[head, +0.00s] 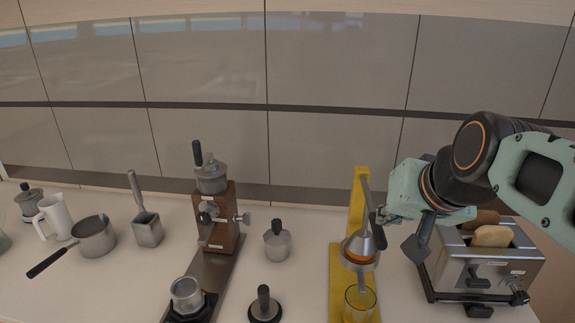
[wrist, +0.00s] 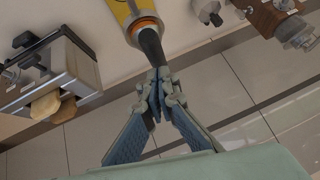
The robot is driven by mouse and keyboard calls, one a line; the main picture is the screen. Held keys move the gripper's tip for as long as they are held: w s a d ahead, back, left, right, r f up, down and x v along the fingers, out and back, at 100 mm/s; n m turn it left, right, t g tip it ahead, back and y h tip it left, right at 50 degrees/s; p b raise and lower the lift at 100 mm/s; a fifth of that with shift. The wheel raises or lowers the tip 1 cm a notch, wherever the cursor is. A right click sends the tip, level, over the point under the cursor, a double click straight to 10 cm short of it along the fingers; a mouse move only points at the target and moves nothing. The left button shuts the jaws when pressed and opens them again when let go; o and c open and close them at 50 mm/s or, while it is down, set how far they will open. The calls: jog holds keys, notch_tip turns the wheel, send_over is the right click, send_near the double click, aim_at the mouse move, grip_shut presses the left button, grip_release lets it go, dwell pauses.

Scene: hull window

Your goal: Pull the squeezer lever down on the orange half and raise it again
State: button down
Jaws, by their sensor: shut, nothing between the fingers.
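The squeezer has a yellow stand (head: 356,200) and a metal lever with a black handle (head: 378,232). The lever hangs low, and its metal press cup (head: 358,246) sits over the orange half (head: 360,259), which shows only as a thin orange band. A glass (head: 360,303) with yellow at its bottom stands below. My gripper (head: 382,216) is at the handle, to the right of the stand. In the wrist view my gripper (wrist: 158,76) is shut and empty, its tips right by the end of the black handle (wrist: 150,45). Whether they touch cannot be told.
A toaster (head: 485,262) with bread stands close on the right, under my arm. A coffee press (head: 215,215), a moka pot (head: 277,241) and a tamper (head: 264,303) stand to the left. A tiled wall (head: 335,70) is behind.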

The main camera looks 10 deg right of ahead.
jog(key=f+b, duration=0.2)
jog(key=b, duration=0.1)
jog(key=shift+s+f, duration=0.2)
jog(key=shift+s, duration=0.05)
jog(key=shift+r, duration=0.1)
